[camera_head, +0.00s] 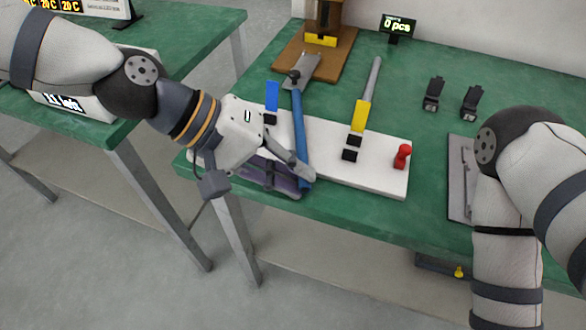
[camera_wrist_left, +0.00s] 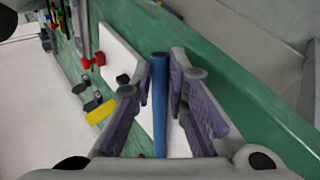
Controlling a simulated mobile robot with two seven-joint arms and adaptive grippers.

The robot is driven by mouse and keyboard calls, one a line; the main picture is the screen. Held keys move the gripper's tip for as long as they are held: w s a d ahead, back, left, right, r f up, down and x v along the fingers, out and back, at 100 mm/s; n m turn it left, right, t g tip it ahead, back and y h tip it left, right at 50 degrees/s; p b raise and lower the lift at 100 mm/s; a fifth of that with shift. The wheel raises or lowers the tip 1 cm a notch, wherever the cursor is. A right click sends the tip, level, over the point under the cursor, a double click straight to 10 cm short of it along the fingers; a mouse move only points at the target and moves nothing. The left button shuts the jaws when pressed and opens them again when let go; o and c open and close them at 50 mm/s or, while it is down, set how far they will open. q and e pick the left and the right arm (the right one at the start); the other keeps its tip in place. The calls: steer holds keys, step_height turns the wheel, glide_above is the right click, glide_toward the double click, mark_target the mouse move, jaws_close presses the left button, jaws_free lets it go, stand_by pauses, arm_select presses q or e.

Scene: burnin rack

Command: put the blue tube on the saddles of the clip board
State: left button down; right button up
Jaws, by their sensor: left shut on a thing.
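The blue tube (camera_head: 298,115) is long and thin. In the head view it runs front to back across the left part of the white clip board (camera_head: 384,181). My left gripper (camera_head: 303,174) is shut on the tube near its front end. In the left wrist view the tube (camera_wrist_left: 160,105) stands between the two purple-padded fingers, with the clip board (camera_wrist_left: 117,50) beside it. I cannot tell whether the tube touches the board. My right gripper is outside the view.
A wooden stand (camera_head: 341,55) is at the back, beside a small display (camera_head: 397,29) reading "0 pcs". Two black holders (camera_head: 433,93) stand at the back right. A grey plate (camera_head: 458,190) lies near my right arm.

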arm_select(q)
steer(key=c, duration=2)
jaws_free()
steer(key=shift+w+f, duration=0.1)
steer(key=shift+f, duration=0.05)
steer(key=shift+o, duration=0.8)
